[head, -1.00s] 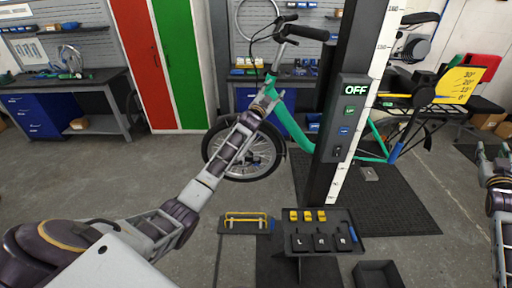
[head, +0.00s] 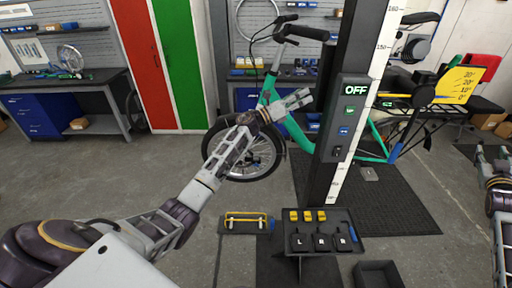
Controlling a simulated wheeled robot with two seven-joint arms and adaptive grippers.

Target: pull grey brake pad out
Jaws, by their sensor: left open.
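A teal cargo bike (head: 288,122) stands clamped behind a black column, its front wheel (head: 262,160) to the left. I cannot make out a grey brake pad; the fork and brake area is partly covered by my left arm. My left gripper (head: 304,98) is open in front of the bike's frame, pointing right, with nothing visible between its fingers. My right arm is at the right edge; its gripper end (head: 484,156) is too small and cut off to tell its state.
The column carries a control panel (head: 350,117) reading OFF. Below is a dark tray (head: 325,213) with yellow blocks (head: 307,215) and lettered slots. Left of it is a yellow-handled holder (head: 245,219); an open black bin (head: 378,274) is at lower right. The left floor is clear.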

